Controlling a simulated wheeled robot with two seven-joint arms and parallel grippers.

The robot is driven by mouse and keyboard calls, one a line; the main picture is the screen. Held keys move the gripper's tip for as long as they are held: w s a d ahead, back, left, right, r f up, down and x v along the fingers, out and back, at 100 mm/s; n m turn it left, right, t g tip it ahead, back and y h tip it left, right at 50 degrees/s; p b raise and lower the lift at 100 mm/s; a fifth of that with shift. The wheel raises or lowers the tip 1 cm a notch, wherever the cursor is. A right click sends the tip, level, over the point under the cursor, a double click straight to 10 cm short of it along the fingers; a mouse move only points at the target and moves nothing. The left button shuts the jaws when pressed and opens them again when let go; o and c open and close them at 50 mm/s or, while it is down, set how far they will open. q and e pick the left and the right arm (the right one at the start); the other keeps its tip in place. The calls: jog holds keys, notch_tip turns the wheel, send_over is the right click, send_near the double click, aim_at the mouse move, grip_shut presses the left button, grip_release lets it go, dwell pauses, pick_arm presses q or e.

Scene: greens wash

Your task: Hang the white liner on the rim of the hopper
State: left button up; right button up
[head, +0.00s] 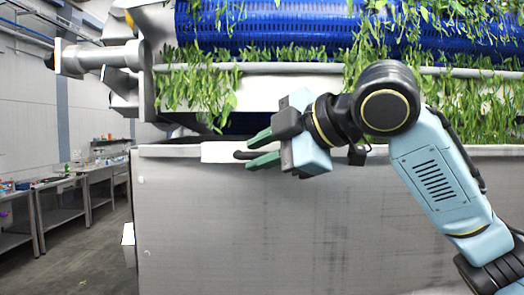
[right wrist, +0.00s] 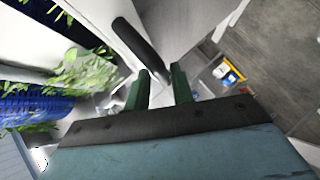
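The hopper (head: 220,220) is a large grey metal box filling the lower part of the head view. A small white piece (head: 220,152), which looks like the liner, lies against its top rim. A dark bar (head: 243,154) sticks out beside it towards my right gripper. My right gripper (head: 250,151) is at the rim, just right of the white piece, with its green fingers apart. In the right wrist view the fingers (right wrist: 160,78) have a clear gap between them, and the dark bar (right wrist: 138,43) lies beyond the tips. My left gripper is not in view.
A blue perforated drum (head: 270,25) with hanging green leaves stands above the hopper. A metal pipe fitting (head: 95,58) juts out at left. A small white block (head: 128,235) sits at the hopper's left edge. Steel benches (head: 60,185) stand beyond open floor at left.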

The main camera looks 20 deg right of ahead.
jog(key=shift+o, duration=1.1)
jog(key=b+v, duration=0.1)
jog(key=v, duration=1.2)
jog(key=shift+s+b, duration=0.15)
jog(key=shift+b, duration=0.2)
